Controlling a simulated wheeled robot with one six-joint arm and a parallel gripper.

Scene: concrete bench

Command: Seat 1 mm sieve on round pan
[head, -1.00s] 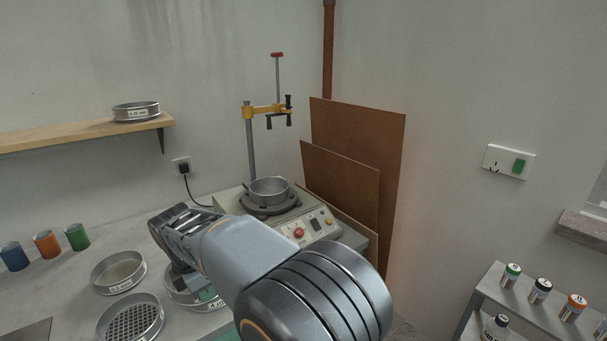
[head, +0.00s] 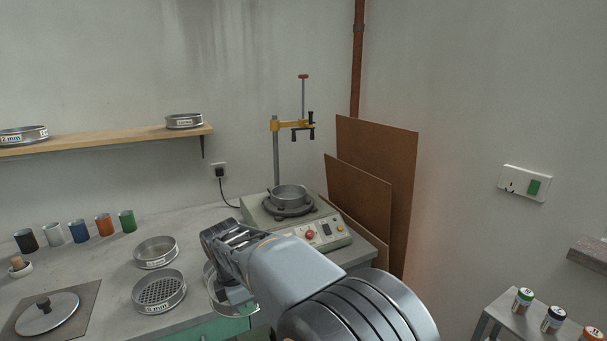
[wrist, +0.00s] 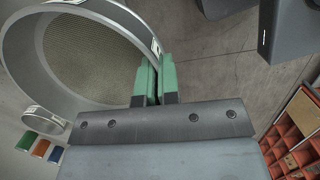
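My gripper (wrist: 155,82) is shut on the wall of a sieve (wrist: 40,48) with fine mesh. In the wrist view its green fingertips pinch the rim, and its small label is too oblique to read. In the head view the held sieve (head: 212,291) shows partly behind my gripper (head: 222,294), near the bench's front edge; I cannot tell its mesh size there. The round pan (head: 289,192) is an open metal dish seated on the shaker (head: 335,235), beyond my arm and to its right. Nothing shows on top of the pan.
A fine sieve (head: 156,252) and a coarse sieve (head: 159,290) stand on the bench left of my gripper. A lid (head: 47,314) lies on a plate. The shaker's post with a yellow clamp (head: 291,125) rises behind the pan. Brown boards (head: 358,194) lean at right.

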